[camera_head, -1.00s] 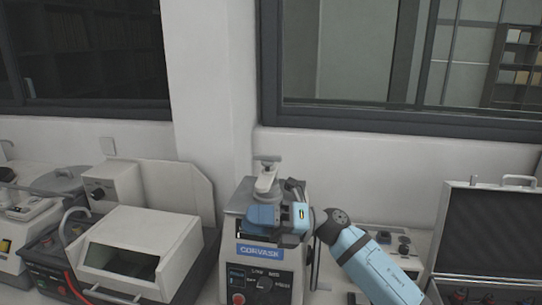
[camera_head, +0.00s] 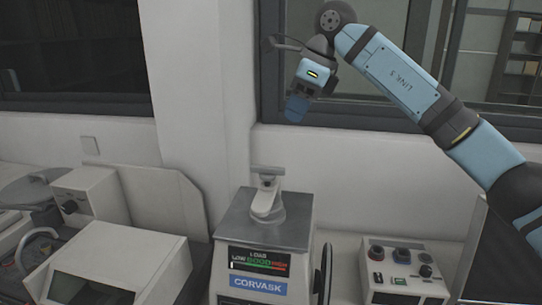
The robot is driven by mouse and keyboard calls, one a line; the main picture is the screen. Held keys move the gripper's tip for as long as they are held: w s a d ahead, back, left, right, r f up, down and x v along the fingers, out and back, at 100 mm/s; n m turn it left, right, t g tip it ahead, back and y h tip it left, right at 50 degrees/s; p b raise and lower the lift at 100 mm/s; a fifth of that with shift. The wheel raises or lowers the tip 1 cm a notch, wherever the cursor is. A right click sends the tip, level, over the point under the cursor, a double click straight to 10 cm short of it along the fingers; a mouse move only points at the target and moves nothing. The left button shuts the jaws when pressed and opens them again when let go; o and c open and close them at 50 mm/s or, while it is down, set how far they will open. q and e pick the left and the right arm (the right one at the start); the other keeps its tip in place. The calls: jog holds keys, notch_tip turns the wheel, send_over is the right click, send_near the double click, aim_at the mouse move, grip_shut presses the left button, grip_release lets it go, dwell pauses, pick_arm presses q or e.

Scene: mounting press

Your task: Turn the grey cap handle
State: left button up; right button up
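The grey cap handle (camera_head: 265,201) stands on top of the mounting press (camera_head: 265,233), with a short flat crossbar at its upper end and a round base below. Nothing touches it. The press front shows a load gauge and a blue CORVASK label. My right gripper (camera_head: 296,104) is raised well above the handle and a little to its right, in front of the wall and window frame. A blue finger part points down. I see nothing held, but the gap between its fingers cannot be made out. My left gripper is out of view.
A white boxy machine (camera_head: 112,268) stands left of the press. A small control box with knobs (camera_head: 402,268) stands to the right. A dark open case lid (camera_head: 490,255) is at the right edge. The space directly above the handle is free.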

aim_at(269, 167)
jog(key=p+x, duration=0.1)
jog(key=x, duration=0.7)
jog(key=s+p+x, duration=0.1)
jog(key=x, duration=0.3)
jog(key=shift+a+p, duration=0.1)
jog(key=shift+p, duration=0.25)
jog(key=shift+w+a+f, duration=0.2)
jog(key=shift+w+f, duration=0.05)
jog(key=shift+f, duration=0.35)
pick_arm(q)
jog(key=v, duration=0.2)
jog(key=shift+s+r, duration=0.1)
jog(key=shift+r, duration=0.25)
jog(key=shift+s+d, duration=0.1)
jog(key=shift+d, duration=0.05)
pick_arm(e)
jog(key=shift+s, duration=0.1)
grip_shut()
